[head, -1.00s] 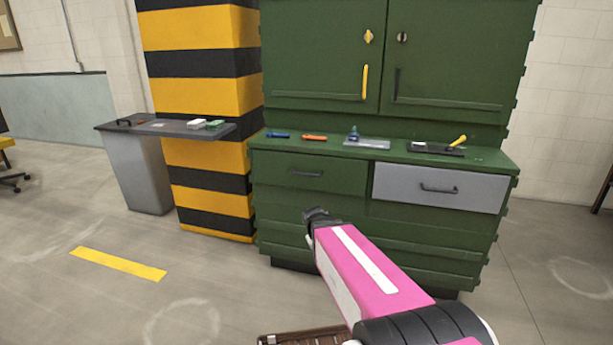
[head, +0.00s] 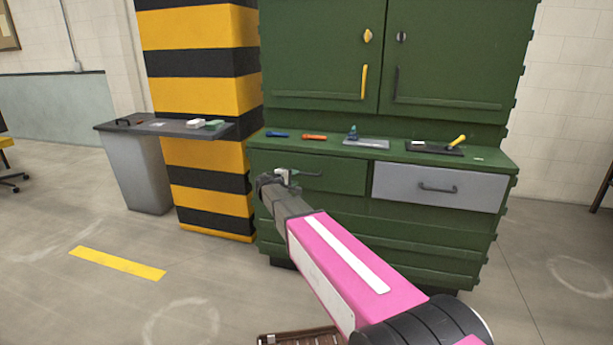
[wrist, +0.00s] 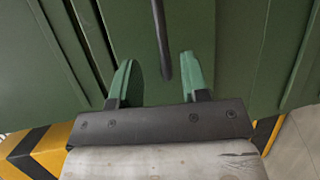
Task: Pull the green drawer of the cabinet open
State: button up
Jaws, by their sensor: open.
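The green cabinet (head: 395,255) stands ahead with a drawer row under its counter. The green drawer (head: 343,178) is on the left of that row and looks shut. Its dark bar handle is partly hidden behind my gripper in the head view. My gripper (head: 280,180) is raised in front of the drawer's left part. In the wrist view, my gripper (wrist: 160,75) shows two green fingers spread apart, with nothing held. The dark handle (wrist: 162,45) lies ahead of the fingers, its end in line with the gap between them. I cannot tell whether anything touches.
A grey drawer (head: 440,187) sits right of the green one. Several small tools lie on the counter (head: 385,148). A yellow and black striped pillar (head: 208,100) stands close on the left, beside a grey side table (head: 150,127). The floor in front is mostly clear.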

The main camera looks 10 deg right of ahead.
aim_at(305, 174)
jog(key=x, duration=0.9)
jog(key=shift+w+d, duration=0.15)
grip_shut()
